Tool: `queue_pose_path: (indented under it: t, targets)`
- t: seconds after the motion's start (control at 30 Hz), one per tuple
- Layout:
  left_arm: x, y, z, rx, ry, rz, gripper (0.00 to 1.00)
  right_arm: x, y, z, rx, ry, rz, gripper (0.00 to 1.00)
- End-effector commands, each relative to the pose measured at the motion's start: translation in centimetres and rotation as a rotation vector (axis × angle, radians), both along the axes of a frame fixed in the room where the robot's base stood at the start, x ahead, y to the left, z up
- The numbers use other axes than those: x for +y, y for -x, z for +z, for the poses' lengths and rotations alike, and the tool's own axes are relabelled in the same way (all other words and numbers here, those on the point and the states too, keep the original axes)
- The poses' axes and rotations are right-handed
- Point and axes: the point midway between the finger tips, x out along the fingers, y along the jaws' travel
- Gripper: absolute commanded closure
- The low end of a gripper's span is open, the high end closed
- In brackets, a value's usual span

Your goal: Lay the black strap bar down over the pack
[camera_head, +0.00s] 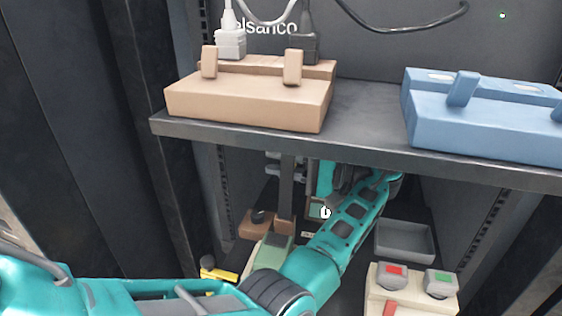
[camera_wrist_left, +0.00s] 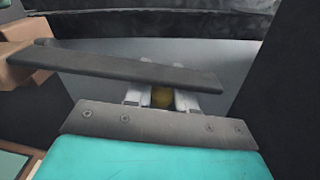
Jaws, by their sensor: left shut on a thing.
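The black strap bar (camera_head: 287,185) stands upright under the shelf, its foot at a brown block (camera_head: 285,226). In the left wrist view the bar (camera_wrist_left: 120,66) runs across the picture from a brown block at the left. My left gripper (camera_wrist_left: 161,98) is shut at the bar, pale fingers showing on both sides of it and a dull yellow piece between them. In the head view my left arm (camera_head: 350,222) reaches under the shelf and hides part of the area. A green block (camera_head: 272,254) lies low beside the arm; I cannot tell if it is the pack.
A dark shelf (camera_head: 365,133) crosses above my arm, carrying a tan box (camera_head: 250,103) and a blue box (camera_head: 480,120). Below right are a grey tray (camera_head: 404,238) and a cream box (camera_head: 410,292) with red and green buttons. A yellow item (camera_head: 222,274) lies lower left.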

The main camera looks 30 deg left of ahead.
Motion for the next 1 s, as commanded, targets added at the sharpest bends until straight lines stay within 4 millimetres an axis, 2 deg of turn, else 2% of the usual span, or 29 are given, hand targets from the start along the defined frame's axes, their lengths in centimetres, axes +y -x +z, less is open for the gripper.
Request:
queue_pose_path:
  t: [0.17,0.3,0.5,0.9,0.93,1.0]
  targets:
    - [-0.2,0.9,0.5,-0.068,-0.016,0.001,1.0,-0.1,0.0,1.0,-0.001,0.001,-0.002,0.23]
    - [-0.6,2.9,0.8,-0.232,-0.053,0.001,1.0,-0.3,0.0,1.8,-0.013,0.002,-0.009,0.23]
    - [-1.2,5.1,0.5,-0.432,-0.101,0.002,1.0,-0.8,0.4,0.8,0.003,0.012,-0.016,0.23]
    - [-1.3,5.6,0.6,-0.485,-0.116,0.001,1.0,-0.8,0.3,0.8,0.003,0.014,-0.014,0.23]
    - [-1.3,5.6,0.6,-0.485,-0.116,0.001,0.73,-0.8,0.3,0.8,0.002,0.014,-0.014,0.23]
    - [-1.3,5.6,0.6,-0.485,-0.116,0.001,0.66,-0.7,0.3,0.9,0.002,0.014,-0.013,0.23]
